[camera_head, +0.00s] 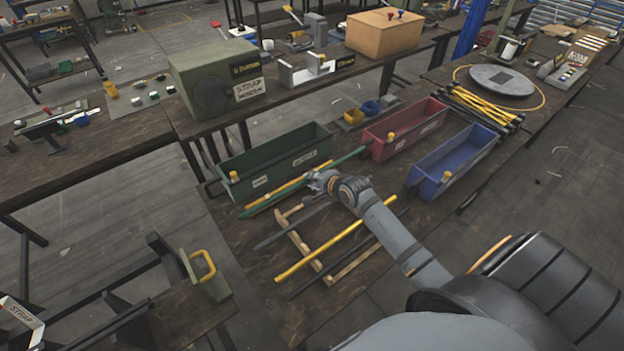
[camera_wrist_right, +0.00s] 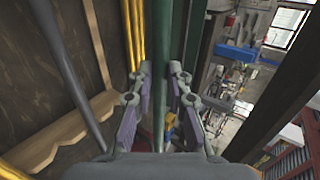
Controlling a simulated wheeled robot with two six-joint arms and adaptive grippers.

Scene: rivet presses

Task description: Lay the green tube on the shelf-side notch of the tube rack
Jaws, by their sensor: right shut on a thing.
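My right gripper (camera_head: 318,181) is shut on the green tube (camera_head: 345,160), with its fingers (camera_wrist_right: 160,72) on either side. The tube (camera_wrist_right: 163,40) runs lengthwise away between them in the right wrist view. In the head view it slants from the green bin's front to the red bin. The wooden tube rack (camera_head: 297,238) lies on the table in front, with notched rails; one wavy rail (camera_wrist_right: 72,130) shows in the wrist view. A yellow tube (camera_head: 325,249) and dark tubes (camera_head: 285,232) lie across it. My arm hides part of the rack. My left gripper is out of view.
A green bin (camera_head: 225,166), a red bin (camera_head: 433,108) and a blue bin (camera_head: 478,143) stand behind the rack. Another yellow tube (camera_head: 273,191) lies close beside the green tube. A bundle of yellow and black tubes (camera_head: 480,102) lies farther right.

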